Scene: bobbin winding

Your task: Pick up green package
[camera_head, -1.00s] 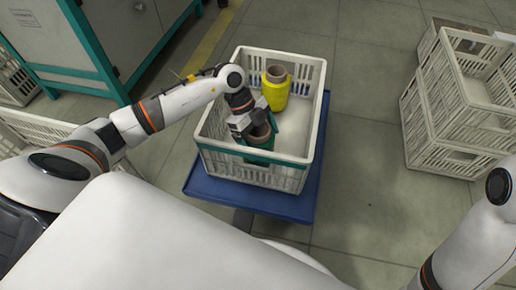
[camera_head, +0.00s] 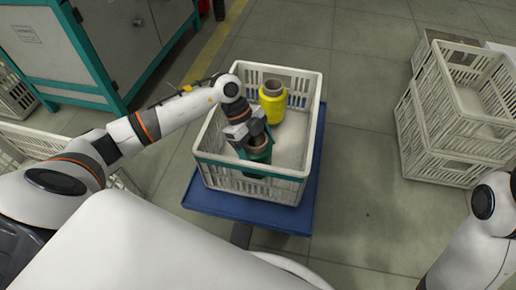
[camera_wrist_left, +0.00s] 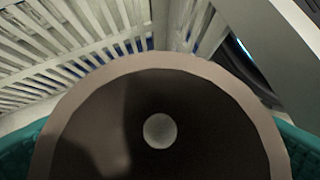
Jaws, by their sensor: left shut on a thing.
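The green package (camera_head: 262,157) is a bobbin of dark green yarn on a brown tube. It is in the near part of the white crate (camera_head: 212,172), close to the crate's teal front band. My left gripper (camera_head: 256,138) reaches down into the crate and is shut on the package's upper part. In the left wrist view the tube's open top (camera_wrist_left: 160,68) fills the lower picture, with green yarn (camera_wrist_left: 18,152) at both sides. The package's base is hidden, so I cannot tell whether it touches the crate floor. My right arm shows at the right edge, without its gripper.
A yellow package (camera_head: 272,104) stands at the back of the same crate. The crate rests on a blue platform (camera_head: 270,217). Stacked white crates (camera_head: 447,125) stand to the right. A grey and teal cabinet (camera_head: 95,45) is at the upper left. Floor between the platform and stack is clear.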

